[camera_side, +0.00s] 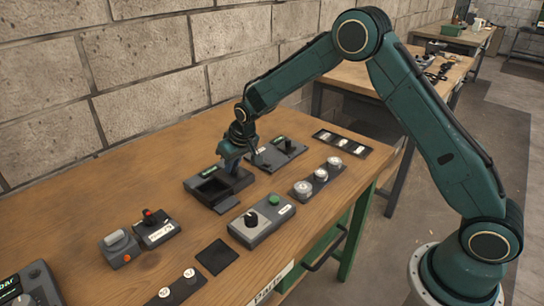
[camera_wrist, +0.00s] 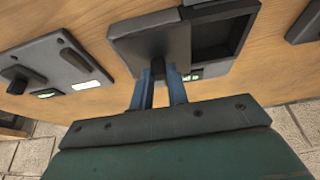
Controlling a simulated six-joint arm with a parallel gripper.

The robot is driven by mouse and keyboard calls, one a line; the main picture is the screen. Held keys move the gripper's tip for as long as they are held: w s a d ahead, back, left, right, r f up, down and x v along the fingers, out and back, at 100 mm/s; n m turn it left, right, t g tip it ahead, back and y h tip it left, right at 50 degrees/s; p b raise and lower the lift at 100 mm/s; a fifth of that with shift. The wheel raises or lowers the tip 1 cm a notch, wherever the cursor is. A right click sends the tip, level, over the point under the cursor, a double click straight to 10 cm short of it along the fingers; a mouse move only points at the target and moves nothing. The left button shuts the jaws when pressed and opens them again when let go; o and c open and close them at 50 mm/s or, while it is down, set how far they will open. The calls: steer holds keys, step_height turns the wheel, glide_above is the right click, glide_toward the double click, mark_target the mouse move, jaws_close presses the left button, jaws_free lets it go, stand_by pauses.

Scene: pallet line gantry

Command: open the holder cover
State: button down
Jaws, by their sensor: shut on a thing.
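The holder (camera_side: 200,192) is a dark low box on the wooden bench in the side view, with an open recess showing. In the wrist view, the holder (camera_wrist: 249,22) shows its dark recess beside the flat grey cover (camera_wrist: 140,43). The cover lies to the left there, partly off the recess and overhanging the holder. My gripper (camera_wrist: 162,82) has its two blue fingers shut on the cover's small dark knob. In the side view, my gripper (camera_side: 236,166) reaches down onto the holder and hides part of the cover and knob.
A grey box with a black knob and green button (camera_side: 262,220) stands close in front. A strip with round silver caps (camera_side: 320,180) and a dark switch plate (camera_side: 278,153) are close to the right. A flat black square (camera_side: 217,256) lies nearer the front edge. A block wall runs behind.

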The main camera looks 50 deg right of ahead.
steer(key=shift+d, duration=0.4)
steer(key=c, duration=1.4)
jaws_free()
steer(key=shift+o, duration=0.2)
steer(key=shift+r, duration=0.15)
steer(key=v, duration=1.3)
steer(key=shift+s+r, duration=0.2)
